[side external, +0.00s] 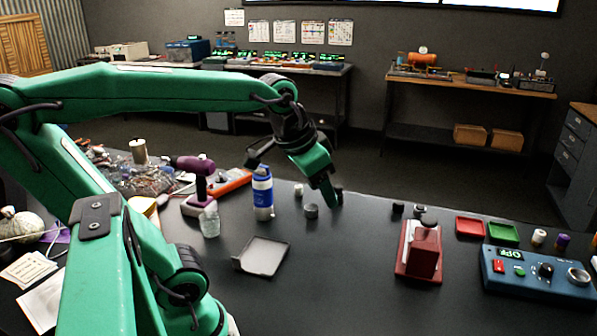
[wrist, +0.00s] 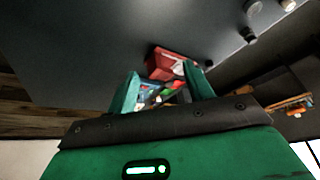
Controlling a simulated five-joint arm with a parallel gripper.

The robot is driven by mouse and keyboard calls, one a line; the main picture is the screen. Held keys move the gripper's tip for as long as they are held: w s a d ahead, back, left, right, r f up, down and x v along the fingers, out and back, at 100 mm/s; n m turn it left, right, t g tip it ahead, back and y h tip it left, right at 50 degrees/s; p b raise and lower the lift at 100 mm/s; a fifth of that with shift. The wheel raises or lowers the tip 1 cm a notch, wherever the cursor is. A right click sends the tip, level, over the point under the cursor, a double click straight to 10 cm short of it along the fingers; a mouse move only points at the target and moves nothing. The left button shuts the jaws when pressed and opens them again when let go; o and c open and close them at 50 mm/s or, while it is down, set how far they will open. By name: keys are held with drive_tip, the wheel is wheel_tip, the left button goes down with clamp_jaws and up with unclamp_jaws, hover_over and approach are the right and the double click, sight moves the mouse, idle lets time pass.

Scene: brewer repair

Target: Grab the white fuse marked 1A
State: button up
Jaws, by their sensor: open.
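Several small cylinders stand on the dark table, and no 1A marking is readable on any. In the side view, one white cylinder (side external: 539,237) stands at the right beside a purple-topped one (side external: 562,242). Another small whitish cylinder (side external: 299,190) stands near the blue bottle, with a grey cylinder (side external: 311,211) close by. My gripper (side external: 332,197) is low over the table, just right of the grey cylinder. In the wrist view my gripper (wrist: 164,88) is open and holds nothing, with a red device beyond its fingers. A pale cylinder (wrist: 253,8) shows at the top right there.
A dark red device (side external: 420,250), red tray (side external: 469,227), green tray (side external: 503,233) and blue control box (side external: 538,272) stand at the right. The front middle table is clear.

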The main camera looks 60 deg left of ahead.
drive_tip(key=w+a+r+g, duration=0.2)
drive_tip(key=w+a, duration=0.7)
drive_tip(key=w, duration=0.2)
drive_tip(key=g, duration=0.3)
hover_over(299, 186)
drive_tip(key=shift+m+h, duration=0.3)
drive_tip(key=shift+m, duration=0.1)
drive_tip(key=f, duration=2.1)
drive_tip(key=shift+w+f, duration=0.25)
drive_tip(key=shift+f, duration=0.05)
drive_tip(key=shift+s+a+f, duration=0.1)
drive_tip(key=shift+a+f, duration=0.1)
drive_tip(key=shift+f, duration=0.05)
drive_tip(key=shift+s+d+f, duration=0.1)
drive_tip(key=shift+f, duration=1.85)
drive_tip(key=shift+s+d+f, duration=0.1)
drive_tip(key=shift+f, duration=1.85)
drive_tip(key=c, duration=1.1)
drive_tip(key=shift+o, duration=0.2)
